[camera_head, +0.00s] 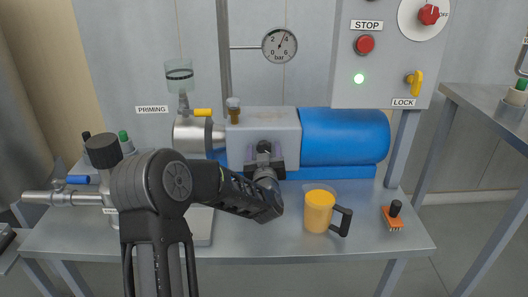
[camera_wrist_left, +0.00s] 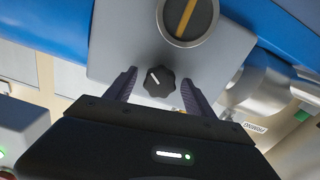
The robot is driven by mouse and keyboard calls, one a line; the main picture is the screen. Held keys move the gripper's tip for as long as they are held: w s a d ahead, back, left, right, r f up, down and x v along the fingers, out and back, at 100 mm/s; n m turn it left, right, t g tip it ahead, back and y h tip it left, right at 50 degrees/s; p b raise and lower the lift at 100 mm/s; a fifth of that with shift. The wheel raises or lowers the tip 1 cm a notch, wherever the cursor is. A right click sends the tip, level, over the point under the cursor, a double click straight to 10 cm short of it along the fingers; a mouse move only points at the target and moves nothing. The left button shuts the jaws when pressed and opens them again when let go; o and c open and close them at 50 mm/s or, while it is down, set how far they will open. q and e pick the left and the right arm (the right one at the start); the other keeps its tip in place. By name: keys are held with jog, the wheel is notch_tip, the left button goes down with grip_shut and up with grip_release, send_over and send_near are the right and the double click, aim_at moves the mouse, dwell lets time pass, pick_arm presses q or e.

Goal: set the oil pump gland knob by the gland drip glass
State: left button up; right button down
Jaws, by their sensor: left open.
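The gland knob (camera_wrist_left: 158,81), dark and fluted with a white pointer line, sits on the grey pump housing (camera_head: 278,124). In the wrist view a round glass with an orange-yellow streak (camera_wrist_left: 187,18), apparently the gland drip glass, is just above the knob. In the head view my own gripper largely covers this area. My left gripper (camera_head: 264,166) is at the housing's front face. In the wrist view its open fingers (camera_wrist_left: 158,80) stand either side of the knob, with gaps visible; whether they reach around it I cannot tell. My right gripper is not in view.
The blue motor (camera_head: 345,136) is right of the housing. A yellow mug (camera_head: 319,212) and an orange brush-like item (camera_head: 393,216) stand on the bench (camera_head: 365,243). A clear priming cup (camera_head: 179,75) and yellow-handled valve (camera_head: 202,112) are at left. A control box (camera_head: 384,40) hangs above right.

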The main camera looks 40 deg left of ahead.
pick_arm(q)
grip_shut()
dwell(0.8)
